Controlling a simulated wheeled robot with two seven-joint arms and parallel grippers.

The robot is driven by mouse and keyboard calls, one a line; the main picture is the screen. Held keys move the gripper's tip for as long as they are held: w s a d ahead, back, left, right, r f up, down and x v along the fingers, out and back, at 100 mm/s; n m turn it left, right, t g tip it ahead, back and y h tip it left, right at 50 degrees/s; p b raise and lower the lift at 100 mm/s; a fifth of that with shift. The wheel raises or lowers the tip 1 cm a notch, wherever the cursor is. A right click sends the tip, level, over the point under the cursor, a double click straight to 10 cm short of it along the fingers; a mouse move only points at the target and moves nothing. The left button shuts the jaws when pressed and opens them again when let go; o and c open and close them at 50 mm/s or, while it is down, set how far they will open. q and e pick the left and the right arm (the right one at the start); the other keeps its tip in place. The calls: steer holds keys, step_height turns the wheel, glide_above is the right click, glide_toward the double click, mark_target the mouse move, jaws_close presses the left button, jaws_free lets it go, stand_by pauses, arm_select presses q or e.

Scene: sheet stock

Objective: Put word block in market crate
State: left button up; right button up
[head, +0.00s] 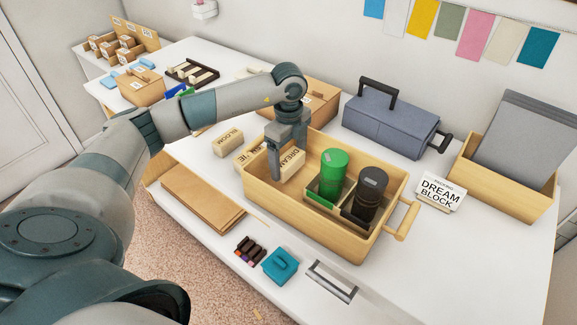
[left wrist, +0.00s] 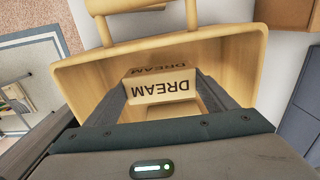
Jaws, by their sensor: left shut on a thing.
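The word block (head: 292,165) is pale wood with DREAM printed on it. My left gripper (head: 288,160) is shut on it, pointing down, within the left end of the wooden market crate (head: 310,222). In the left wrist view the block (left wrist: 160,88) sits between the two fingers (left wrist: 170,95), with the crate walls (left wrist: 245,62) around it. I cannot tell whether it touches the crate floor. A green jar (head: 333,170) and a dark jar (head: 370,190) stand in the crate's right part. My right gripper is not in view.
A BLOOM block (head: 228,143) and another lettered block (head: 247,158) stand behind the crate's left end. A DREAM BLOCK card (head: 440,192), a blue-grey toolbox (head: 390,125) and a wooden bin (head: 490,182) are to the right. Brown sheets (head: 200,200) lie left.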

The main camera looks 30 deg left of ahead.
mark_target(289, 168)
arm_select(q)
step_height(289, 168, down, 3)
steer(key=shift+r+p, duration=0.1)
steer(key=shift+p, duration=0.35)
steer(key=shift+f, duration=0.3)
steer(key=o, duration=1.1)
steer(key=shift+r, duration=0.15)
steer(key=shift+r, duration=0.1)
step_height(289, 168, up, 11)
steer(key=b, duration=0.4)
steer(key=shift+r, duration=0.45)
